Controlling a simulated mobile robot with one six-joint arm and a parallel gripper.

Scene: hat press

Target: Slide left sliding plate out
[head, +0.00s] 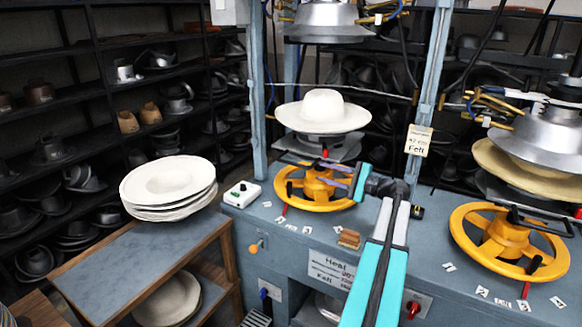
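The left sliding plate (345,151) is a grey metal plate under a wide-brimmed white hat (323,112) in the left press station. A small red-tipped handle (325,154) shows at its front edge. My gripper (322,174) is just in front of and below that handle, over the yellow handwheel (290,188). Its two purple-grey fingers point left and look spread apart, with nothing seen between them. I see a gap between the fingers and the handle, though the depth is hard to judge.
A metal press head (325,20) hangs above the white hat. A post (432,70) stands right of the left station. A second yellow handwheel (508,242) and a tan hat (500,168) are at the right station. Stacked white hats (170,187) sit on a side table (130,265).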

